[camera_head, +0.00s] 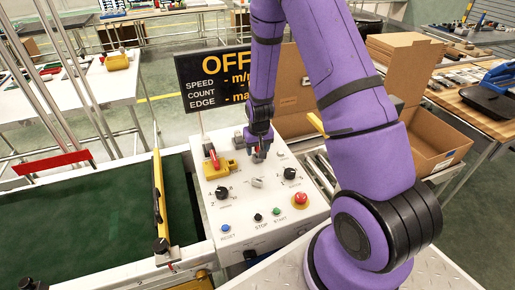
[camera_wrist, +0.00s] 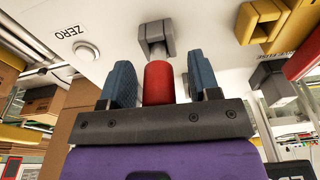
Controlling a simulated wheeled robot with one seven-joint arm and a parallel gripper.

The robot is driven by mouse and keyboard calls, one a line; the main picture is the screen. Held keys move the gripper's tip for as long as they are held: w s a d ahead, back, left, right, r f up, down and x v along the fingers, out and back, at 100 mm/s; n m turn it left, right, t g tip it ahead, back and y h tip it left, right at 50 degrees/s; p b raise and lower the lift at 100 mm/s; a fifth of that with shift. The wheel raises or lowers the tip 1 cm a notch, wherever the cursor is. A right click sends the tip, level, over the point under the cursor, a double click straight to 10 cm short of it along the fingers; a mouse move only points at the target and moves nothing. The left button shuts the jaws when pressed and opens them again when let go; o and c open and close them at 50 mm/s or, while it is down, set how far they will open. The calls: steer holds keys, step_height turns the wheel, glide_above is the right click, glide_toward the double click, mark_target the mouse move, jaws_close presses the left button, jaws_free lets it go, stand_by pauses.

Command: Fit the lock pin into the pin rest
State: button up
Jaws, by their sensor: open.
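In the wrist view, a red cylinder (camera_wrist: 159,84), which looks like the lock pin's grip, stands between the two blue fingers of my gripper (camera_wrist: 165,82). The fingers are open, with a narrow gap on each side of it. Its far end meets a grey block (camera_wrist: 156,37) on the white panel, perhaps the pin rest; I cannot tell how they join.
A red handle (camera_head: 213,156) with a yellow bracket (camera_head: 220,168) stands close left of my gripper. Dark knobs (camera_head: 222,193), a red stop button (camera_head: 301,198) and small buttons cover the panel. A display sign (camera_head: 218,78) stands behind; a green conveyor (camera_head: 90,225) lies left.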

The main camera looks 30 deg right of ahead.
steer(key=r, duration=0.3)
steer(key=s+r, duration=0.1)
steer(key=r, duration=0.6)
steer(key=shift+s+a+r, duration=0.2)
steer(key=shift+r, duration=0.05)
steer(key=shift+r, duration=0.1)
steer(key=shift+r, duration=0.35)
steer(key=s+a+r+t, duration=0.1)
steer(key=s+r, duration=0.1)
steer(key=r, duration=0.4)
steer(key=s+a+r, duration=0.2)
steer(key=r, duration=0.4)
steer(key=s+a+r+n+t, duration=0.1)
steer(key=s+a+r, duration=0.1)
steer(key=s+r, duration=0.7)
steer(key=s+a+r+n+t, duration=0.1)
steer(key=s+a+r, duration=0.1)
steer(key=s+r, duration=0.7)
steer(key=s, duration=0.4)
steer(key=shift+s+n+t, duration=0.25)
steer(key=shift+n+t, duration=0.05)
steer(key=shift+n, duration=0.1)
